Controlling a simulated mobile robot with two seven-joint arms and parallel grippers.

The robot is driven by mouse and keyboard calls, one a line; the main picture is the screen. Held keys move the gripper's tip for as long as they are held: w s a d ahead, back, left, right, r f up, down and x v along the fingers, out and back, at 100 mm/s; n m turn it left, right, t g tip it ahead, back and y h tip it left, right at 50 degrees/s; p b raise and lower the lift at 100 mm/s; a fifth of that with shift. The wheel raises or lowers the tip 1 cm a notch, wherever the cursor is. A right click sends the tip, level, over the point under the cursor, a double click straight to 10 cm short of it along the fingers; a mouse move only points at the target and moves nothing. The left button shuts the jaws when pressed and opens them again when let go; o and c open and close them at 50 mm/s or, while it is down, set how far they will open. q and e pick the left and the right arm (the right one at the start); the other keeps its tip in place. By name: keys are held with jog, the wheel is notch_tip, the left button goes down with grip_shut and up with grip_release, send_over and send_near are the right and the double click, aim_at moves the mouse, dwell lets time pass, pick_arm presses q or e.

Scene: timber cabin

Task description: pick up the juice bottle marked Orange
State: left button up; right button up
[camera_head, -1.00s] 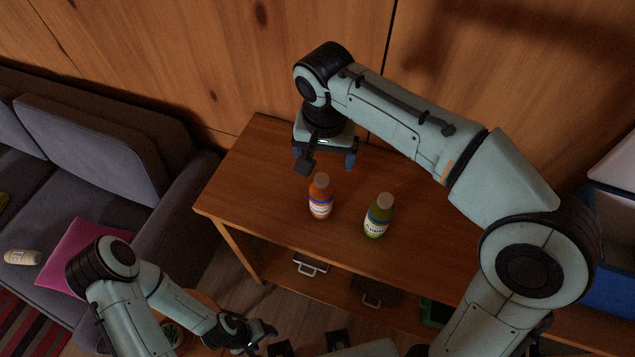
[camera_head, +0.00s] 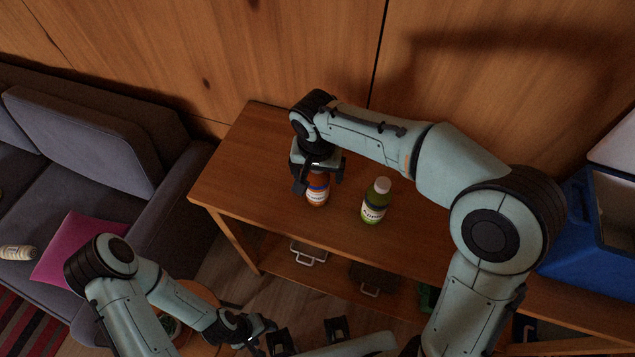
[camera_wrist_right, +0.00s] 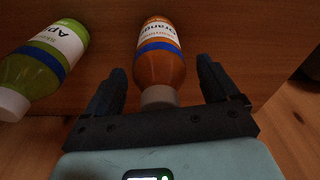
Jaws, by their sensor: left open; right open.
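The orange juice bottle (camera_head: 317,190) stands upright on the wooden table, its upper part hidden behind my right gripper (camera_head: 318,181). In the right wrist view the bottle (camera_wrist_right: 160,62) shows a white and blue label reading "Orange", with its pale cap near the gripper's palm. My right gripper (camera_wrist_right: 161,85) is open, with one finger on each side of the bottle and visible gaps between. The green bottle marked "Apple" (camera_head: 376,202) stands to the right on the table; it is at the left in the wrist view (camera_wrist_right: 42,62). My left gripper (camera_head: 262,330) is open and empty, low in the head view.
The wooden table (camera_head: 255,165) has free room left of the bottles. Cases with handles (camera_head: 308,252) lie on its lower shelf. A grey sofa (camera_head: 95,150) with a pink cushion (camera_head: 75,245) stands at left. A blue cooler box (camera_head: 580,225) is at right.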

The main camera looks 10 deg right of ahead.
grip_shut()
